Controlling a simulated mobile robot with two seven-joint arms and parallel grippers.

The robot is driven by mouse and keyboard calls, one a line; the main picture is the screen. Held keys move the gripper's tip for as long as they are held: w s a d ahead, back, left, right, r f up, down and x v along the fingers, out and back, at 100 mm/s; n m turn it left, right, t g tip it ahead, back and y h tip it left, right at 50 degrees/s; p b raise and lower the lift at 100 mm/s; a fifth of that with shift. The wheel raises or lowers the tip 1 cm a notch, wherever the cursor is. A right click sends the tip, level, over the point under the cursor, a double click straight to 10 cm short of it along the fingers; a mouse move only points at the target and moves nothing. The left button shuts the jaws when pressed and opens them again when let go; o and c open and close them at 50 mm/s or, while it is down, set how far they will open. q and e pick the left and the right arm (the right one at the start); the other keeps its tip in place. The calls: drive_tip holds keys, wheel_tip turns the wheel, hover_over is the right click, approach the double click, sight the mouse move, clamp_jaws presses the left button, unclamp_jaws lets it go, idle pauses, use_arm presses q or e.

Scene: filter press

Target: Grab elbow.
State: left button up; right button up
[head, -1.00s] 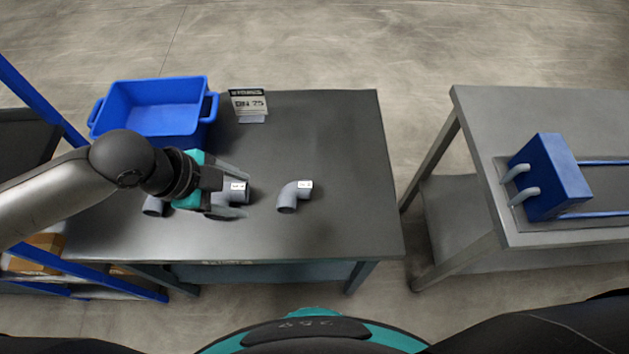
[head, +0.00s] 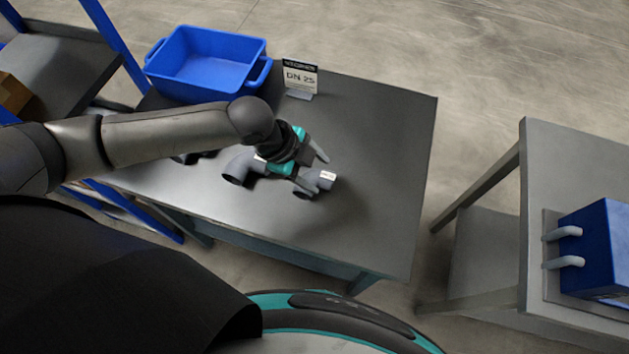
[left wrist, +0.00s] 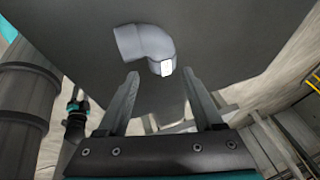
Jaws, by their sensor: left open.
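A grey pipe elbow (head: 322,178) with a white label lies on the dark table top. My left gripper (head: 313,168) is open over it, and its fingers hide part of it in the head view. In the left wrist view the elbow (left wrist: 140,42) lies just beyond the open fingertips (left wrist: 160,82), its labelled end towards the gap and nothing between the fingers. A further dark piece under my forearm is mostly hidden. My right gripper is not in view.
A blue bin (head: 208,62) stands at the table's back left, with a small DN sign (head: 300,77) beside it. The table's right part (head: 395,160) is clear. A second table (head: 530,200) with a blue block (head: 595,245) and grey pipes stands right, across a gap.

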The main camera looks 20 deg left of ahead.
sight(327, 178)
use_arm(q)
drive_tip(key=b+x, duration=0.1)
drive_tip(key=x, duration=0.4)
drive_tip(key=shift+w+d, duration=0.15)
clamp_jaws()
idle(0.4)
